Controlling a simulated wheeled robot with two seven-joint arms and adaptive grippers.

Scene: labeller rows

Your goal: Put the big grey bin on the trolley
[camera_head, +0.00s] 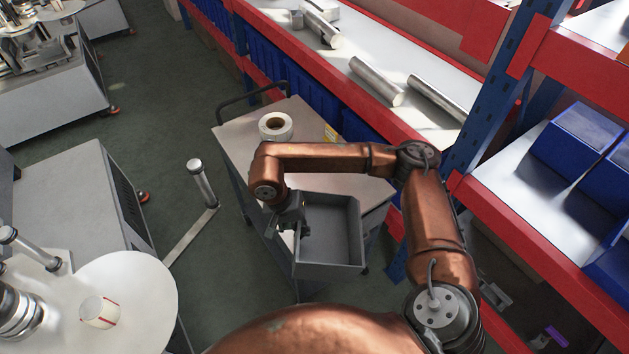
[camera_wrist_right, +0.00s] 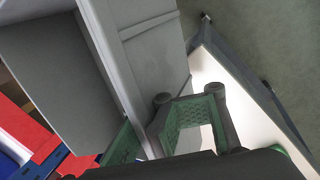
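The big grey bin (camera_head: 342,230) is an open box at the near end of the trolley (camera_head: 225,135). The bin (camera_wrist_right: 60,70) fills the left of the right wrist view. My right gripper (camera_head: 301,230) is at the bin's left wall. In the wrist view its green-padded fingers (camera_wrist_right: 158,128) sit on either side of that wall and appear shut on it. The bin covers the trolley's near part; I cannot tell whether its underside touches the top. The pale surface beside the bin in the wrist view looks like the trolley top (camera_wrist_right: 235,95). My left gripper is out of view.
A white tape roll (camera_head: 276,126) and a small yellow label (camera_head: 331,134) are on the trolley's far part. A red and blue rack (camera_head: 500,90) with metal rolls and blue bins stands close on the right. Grey machines (camera_head: 75,195) stand left, with open floor between.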

